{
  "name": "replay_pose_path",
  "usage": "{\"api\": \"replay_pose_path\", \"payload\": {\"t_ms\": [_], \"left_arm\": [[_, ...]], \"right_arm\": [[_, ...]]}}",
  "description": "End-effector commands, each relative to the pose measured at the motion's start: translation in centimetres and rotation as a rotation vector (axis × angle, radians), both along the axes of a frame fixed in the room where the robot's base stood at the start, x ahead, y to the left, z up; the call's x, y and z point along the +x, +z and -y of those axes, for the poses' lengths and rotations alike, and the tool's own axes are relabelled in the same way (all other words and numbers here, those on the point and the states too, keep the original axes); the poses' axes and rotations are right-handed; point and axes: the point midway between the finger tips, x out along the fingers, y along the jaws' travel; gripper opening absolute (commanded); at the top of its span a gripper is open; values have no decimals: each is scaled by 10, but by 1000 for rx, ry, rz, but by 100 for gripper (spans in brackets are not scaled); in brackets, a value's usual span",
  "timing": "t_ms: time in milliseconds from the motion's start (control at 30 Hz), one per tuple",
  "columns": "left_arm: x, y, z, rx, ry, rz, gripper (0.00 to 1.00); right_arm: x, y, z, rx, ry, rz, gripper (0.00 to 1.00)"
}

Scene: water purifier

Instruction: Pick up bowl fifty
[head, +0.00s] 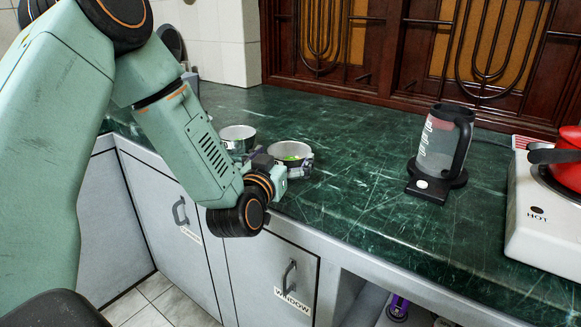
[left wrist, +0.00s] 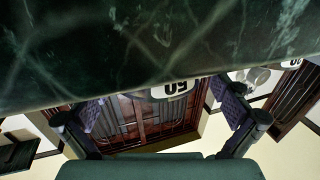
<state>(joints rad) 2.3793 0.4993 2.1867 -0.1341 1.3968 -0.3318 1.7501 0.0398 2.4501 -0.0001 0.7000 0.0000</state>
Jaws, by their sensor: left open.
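Bowl fifty (head: 291,148) is a small metal bowl with something green inside, standing on the green counter near its front edge. In the left wrist view, which is upside down, its white "50" label (left wrist: 175,89) shows between my fingers. My left gripper (head: 287,166) is open at the front side of this bowl, with a finger toward each side. Its two fingers also show in the left wrist view (left wrist: 162,112). I cannot tell whether they touch the bowl. The gripper hides the bowl's lower front. My right gripper is not in view.
A second metal bowl (head: 237,138) stands close behind and left. A kettle (head: 444,143) on its dark base stands to the right, and a white stove (head: 540,215) with a red pot (head: 568,165) is farther right. The green counter (head: 350,190) between bowl and kettle is clear.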

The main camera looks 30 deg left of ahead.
Motion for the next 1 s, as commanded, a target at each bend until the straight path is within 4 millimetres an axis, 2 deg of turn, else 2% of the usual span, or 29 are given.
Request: {"api": "replay_pose_path", "payload": {"t_ms": [33, 200, 467, 900, 1000], "left_arm": [[8, -3, -1, 5, -2, 2, 100], [24, -2, -2, 2, -2, 1, 100], [26, -1, -1, 2, -3, -1, 99], [26, -2, -1, 1, -2, -2, 62], [26, -1, -1, 1, -2, -2, 61]], "right_arm": [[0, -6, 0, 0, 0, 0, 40], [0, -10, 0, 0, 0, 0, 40], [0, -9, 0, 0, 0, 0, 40], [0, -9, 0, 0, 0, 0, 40], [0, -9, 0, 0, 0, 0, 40]]}}
